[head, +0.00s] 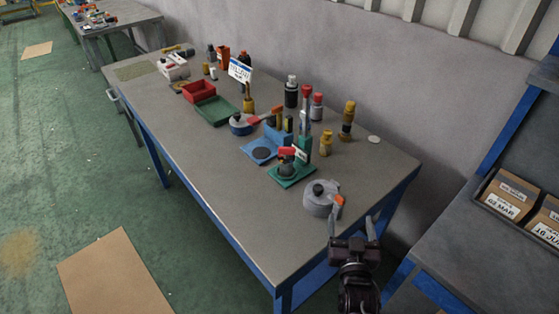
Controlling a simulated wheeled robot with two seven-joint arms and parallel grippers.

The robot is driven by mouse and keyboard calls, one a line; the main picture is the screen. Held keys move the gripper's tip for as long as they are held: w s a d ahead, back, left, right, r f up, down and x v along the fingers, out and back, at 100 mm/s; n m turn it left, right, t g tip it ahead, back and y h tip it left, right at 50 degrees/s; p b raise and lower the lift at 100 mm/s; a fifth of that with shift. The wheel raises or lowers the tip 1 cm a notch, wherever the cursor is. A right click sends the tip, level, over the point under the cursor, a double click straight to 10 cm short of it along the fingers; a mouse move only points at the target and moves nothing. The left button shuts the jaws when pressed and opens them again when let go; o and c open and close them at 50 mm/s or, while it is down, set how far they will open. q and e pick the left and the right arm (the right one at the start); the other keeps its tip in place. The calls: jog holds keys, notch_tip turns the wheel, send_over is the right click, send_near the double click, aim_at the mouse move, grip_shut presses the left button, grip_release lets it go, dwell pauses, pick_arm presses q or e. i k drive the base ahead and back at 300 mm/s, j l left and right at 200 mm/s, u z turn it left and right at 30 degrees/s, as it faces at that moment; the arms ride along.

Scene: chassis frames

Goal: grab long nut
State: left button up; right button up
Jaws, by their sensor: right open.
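My right gripper (352,226) is open and empty at the front right end of the grey workbench (230,185). I cannot tell for sure which item is the long nut. A tall brass-coloured piece (348,118) and a shorter yellow-brass piece (326,143) stand upright at the back of the bench, apart from my gripper. My left gripper is not in view.
A green fixture (289,176), a blue fixture (262,152), a green tray (214,111) and a red bin (198,91) line the bench, with several bottles behind. The bench's front strip is clear. A blue-framed rack with cardboard boxes (505,195) stands at right.

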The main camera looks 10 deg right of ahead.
aim_at(285, 167)
jog(key=i+j, duration=0.65)
jog(key=i, duration=0.1)
